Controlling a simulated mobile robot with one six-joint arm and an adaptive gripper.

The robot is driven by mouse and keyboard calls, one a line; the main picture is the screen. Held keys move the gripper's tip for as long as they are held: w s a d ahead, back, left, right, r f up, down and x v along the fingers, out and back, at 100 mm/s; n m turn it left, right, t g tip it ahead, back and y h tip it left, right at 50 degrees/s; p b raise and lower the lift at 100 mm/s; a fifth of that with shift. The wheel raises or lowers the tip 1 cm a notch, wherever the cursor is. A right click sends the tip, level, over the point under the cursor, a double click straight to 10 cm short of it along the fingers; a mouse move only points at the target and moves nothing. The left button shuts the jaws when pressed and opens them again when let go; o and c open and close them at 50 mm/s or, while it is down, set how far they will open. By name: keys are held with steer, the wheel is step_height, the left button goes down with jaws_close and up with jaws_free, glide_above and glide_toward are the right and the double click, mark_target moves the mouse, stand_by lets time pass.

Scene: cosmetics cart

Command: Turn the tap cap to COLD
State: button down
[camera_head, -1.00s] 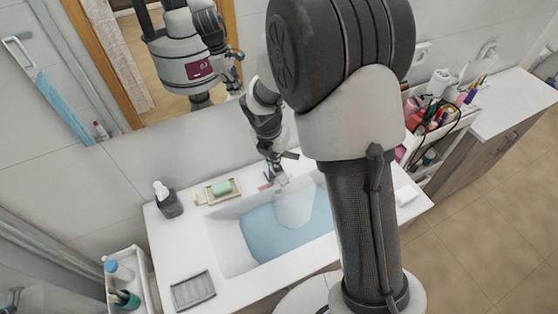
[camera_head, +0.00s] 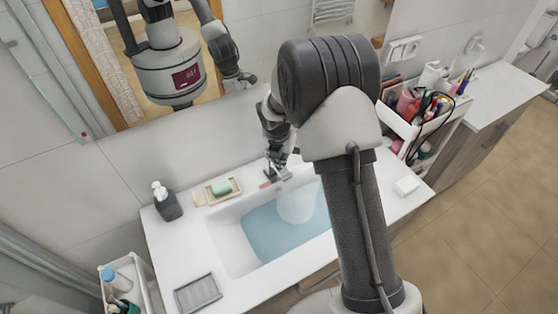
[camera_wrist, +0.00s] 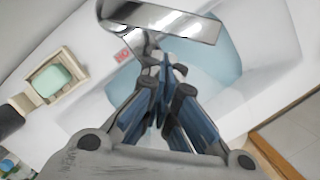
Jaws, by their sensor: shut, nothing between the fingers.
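The chrome tap (camera_wrist: 165,18) crosses the top of the wrist view, its broad cap or lever lying above and beyond my fingertips. A red label, partly readable as "HO", shows beside it (camera_wrist: 122,56). No COLD label can be made out. My gripper (camera_wrist: 163,68) is shut and empty, its tips just below the tap in the picture; I cannot tell whether they touch it. In the head view my gripper (camera_head: 275,168) is over the sink's back edge at the tap (camera_head: 281,173), which it partly hides. The basin (camera_head: 245,265) holds bluish water.
A soap dish with green soap (camera_head: 222,188) sits left of the tap, with a dark dispenser (camera_head: 167,203) farther left. A ridged tray (camera_head: 197,293) lies at the front left. A crowded cart (camera_head: 425,130) stands at the right. A mirror (camera_head: 170,60) hangs behind.

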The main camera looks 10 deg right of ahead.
steer(key=shift+w+d, duration=0.3)
steer(key=shift+w, duration=0.15)
steer(key=shift+w+r, duration=0.1)
steer(key=shift+w+d+p, duration=0.35)
steer(key=shift+w+p, duration=0.1)
steer(key=shift+p, duration=0.1)
